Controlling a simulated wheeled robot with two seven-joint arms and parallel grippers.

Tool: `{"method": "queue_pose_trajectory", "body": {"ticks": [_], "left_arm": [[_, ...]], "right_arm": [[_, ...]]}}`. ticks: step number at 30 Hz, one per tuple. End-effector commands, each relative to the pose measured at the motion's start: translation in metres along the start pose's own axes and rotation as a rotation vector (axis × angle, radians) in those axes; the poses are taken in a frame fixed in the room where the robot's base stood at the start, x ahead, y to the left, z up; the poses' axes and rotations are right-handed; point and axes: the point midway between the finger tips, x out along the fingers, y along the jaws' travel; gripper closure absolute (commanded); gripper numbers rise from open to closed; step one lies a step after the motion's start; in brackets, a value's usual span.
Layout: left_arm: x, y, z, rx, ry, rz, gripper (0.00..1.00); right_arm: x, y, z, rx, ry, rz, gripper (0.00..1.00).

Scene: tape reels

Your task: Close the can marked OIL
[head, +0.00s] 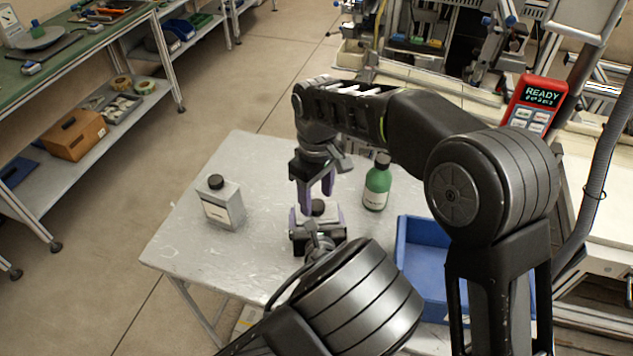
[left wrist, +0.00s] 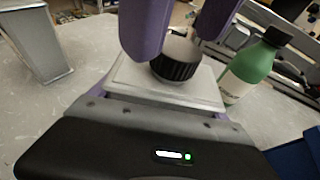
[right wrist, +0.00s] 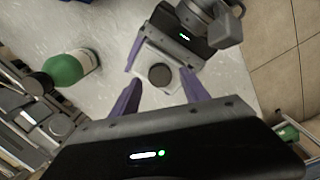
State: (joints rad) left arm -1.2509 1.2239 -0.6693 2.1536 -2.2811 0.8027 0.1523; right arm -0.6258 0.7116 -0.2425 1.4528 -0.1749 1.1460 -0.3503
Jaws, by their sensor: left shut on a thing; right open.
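A light metal can (left wrist: 130,84) with a black ridged cap (left wrist: 175,64) on its top stands on the table, in the middle. My left gripper (head: 318,220) is shut on this can's sides. My right gripper (head: 315,195) points down from above, open, its purple fingers on either side of the cap and apart from it. The cap also shows between the right fingers in the right wrist view (right wrist: 160,75). The held can's label is hidden, so I cannot read its marking. A second can (head: 223,207) with a black cap stands to the left; its label is too small to read.
A green bottle (head: 377,187) with a dark cap stands right of the held can. A blue bin (head: 402,250) is at the table's right edge. The grey table (head: 190,260) is clear around the second can. My arms cover part of the right side.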

Motion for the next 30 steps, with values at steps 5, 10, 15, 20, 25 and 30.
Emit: {"method": "queue_pose_trajectory", "body": {"ticks": [5,10,15,20,25,30], "left_arm": [[0.000,0.000,0.001,0.000,-0.001,0.000,1.00],[0.000,0.000,0.001,0.000,-0.001,0.000,1.00],[0.000,0.000,0.001,0.000,-0.001,0.000,1.00],[0.000,0.000,0.001,0.000,-0.001,0.000,1.00],[0.000,0.000,0.001,0.000,-0.001,0.000,1.00],[0.000,0.000,0.001,0.000,-0.001,0.000,1.00]], "right_arm": [[0.016,0.000,0.001,0.000,-0.002,-0.001,0.47],[0.018,0.000,0.000,0.000,0.000,0.000,0.47],[0.018,0.000,0.000,0.000,0.000,0.000,0.48],[0.018,0.000,0.000,0.000,0.000,0.000,0.61],[0.018,0.000,0.000,0.000,0.000,0.000,0.75],[0.018,0.000,0.000,0.000,0.000,0.000,0.89]]}}
